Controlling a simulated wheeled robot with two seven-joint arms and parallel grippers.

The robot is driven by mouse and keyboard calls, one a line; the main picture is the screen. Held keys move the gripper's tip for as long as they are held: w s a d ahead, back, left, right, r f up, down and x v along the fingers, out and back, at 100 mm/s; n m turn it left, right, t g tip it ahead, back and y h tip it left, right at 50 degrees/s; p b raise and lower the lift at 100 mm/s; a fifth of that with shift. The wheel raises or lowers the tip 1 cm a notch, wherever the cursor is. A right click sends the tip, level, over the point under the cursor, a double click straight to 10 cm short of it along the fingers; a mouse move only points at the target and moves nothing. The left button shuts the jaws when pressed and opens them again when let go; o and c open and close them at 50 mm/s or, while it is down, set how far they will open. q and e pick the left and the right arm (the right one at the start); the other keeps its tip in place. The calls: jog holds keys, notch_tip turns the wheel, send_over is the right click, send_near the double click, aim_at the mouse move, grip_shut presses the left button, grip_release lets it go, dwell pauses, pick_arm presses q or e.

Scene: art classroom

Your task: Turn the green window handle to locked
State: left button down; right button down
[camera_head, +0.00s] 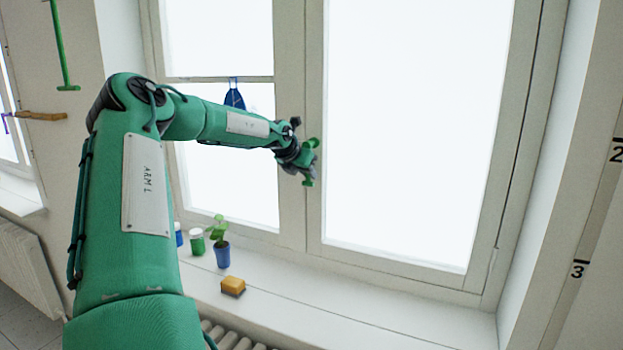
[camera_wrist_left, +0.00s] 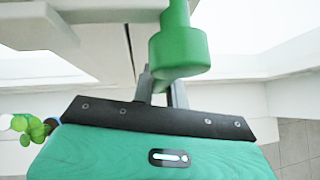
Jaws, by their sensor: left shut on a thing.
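The green window handle (camera_head: 308,182) sits on the frame post between the two window panes. In the head view, my left gripper (camera_head: 305,160) is at the handle and covers part of it, so its exact angle is hard to tell. In the left wrist view, the handle's thick green grip (camera_wrist_left: 179,52) stands large in front of the jaws. The fingers of my left gripper (camera_wrist_left: 163,92) are shut on the handle, with their tips partly hidden behind it. My right gripper is in neither view.
The sill below holds a plant in a blue pot (camera_head: 222,256), a yellow-brown sponge (camera_head: 233,286), and a small green jar (camera_head: 197,241). A blue item (camera_head: 234,97) hangs at the left window. The sill's right part (camera_head: 380,318) is clear.

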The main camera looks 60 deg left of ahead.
pick_arm(q)
jog(key=shift+a, duration=0.1)
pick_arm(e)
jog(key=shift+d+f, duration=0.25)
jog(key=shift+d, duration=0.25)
pick_arm(q)
jog(key=c, duration=1.4)
grip_release()
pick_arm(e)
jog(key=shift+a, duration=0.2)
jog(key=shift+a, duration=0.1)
pick_arm(q)
jog(key=shift+s, duration=0.1)
